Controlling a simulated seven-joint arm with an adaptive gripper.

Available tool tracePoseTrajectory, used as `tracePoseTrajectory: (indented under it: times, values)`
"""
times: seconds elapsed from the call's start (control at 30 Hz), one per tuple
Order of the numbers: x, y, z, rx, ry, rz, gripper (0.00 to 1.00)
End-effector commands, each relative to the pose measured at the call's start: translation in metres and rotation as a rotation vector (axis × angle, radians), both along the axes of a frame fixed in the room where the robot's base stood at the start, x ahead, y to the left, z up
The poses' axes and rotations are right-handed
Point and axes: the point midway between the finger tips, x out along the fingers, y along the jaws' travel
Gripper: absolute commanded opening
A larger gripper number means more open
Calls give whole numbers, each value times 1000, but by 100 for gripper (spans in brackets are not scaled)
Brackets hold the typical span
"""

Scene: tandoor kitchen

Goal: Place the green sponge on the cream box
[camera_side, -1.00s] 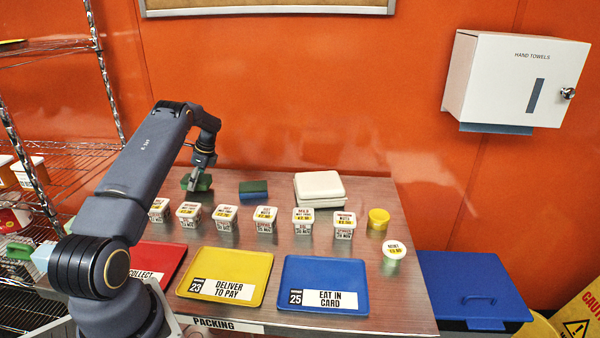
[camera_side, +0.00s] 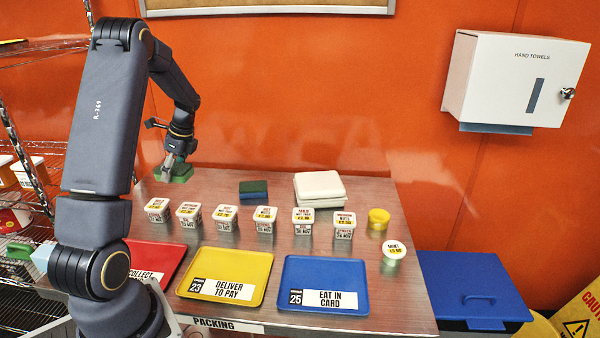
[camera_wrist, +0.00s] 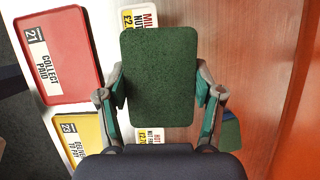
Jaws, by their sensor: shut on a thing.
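My gripper (camera_side: 176,167) is shut on the green sponge (camera_side: 181,174) and holds it above the back left of the steel counter. In the wrist view the green sponge (camera_wrist: 160,75) is a dark green rounded slab between the two fingers, filling the middle of the picture. The cream box (camera_side: 319,188) is a low, pale, lidded box at the back of the counter, well to the right of my gripper. Its top is bare. It does not show in the wrist view.
A blue block with a green top (camera_side: 253,190) lies between my gripper and the cream box. Several labelled tubs (camera_side: 226,214) stand in a row in front. Red, yellow (camera_side: 255,265) and blue (camera_side: 350,270) trays line the front edge. An orange wall closes the back.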

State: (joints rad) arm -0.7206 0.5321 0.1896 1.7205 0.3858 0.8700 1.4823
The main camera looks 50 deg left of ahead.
Motion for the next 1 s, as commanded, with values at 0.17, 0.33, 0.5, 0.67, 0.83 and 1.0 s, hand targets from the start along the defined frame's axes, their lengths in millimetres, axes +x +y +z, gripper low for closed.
tracePoseTrajectory:
  times: [0.17,0.33,0.5,0.67,0.83,1.0]
  values:
    - [21,-10,-1,-1,-2,-255,55]
    - [66,-38,6,1,-2,-584,55]
    - [124,-90,20,3,-4,-964,55]
    - [173,-154,40,4,-3,-1290,55]
    - [200,-208,56,3,-1,-1457,55]
    - [211,-229,63,0,1,-1507,55]
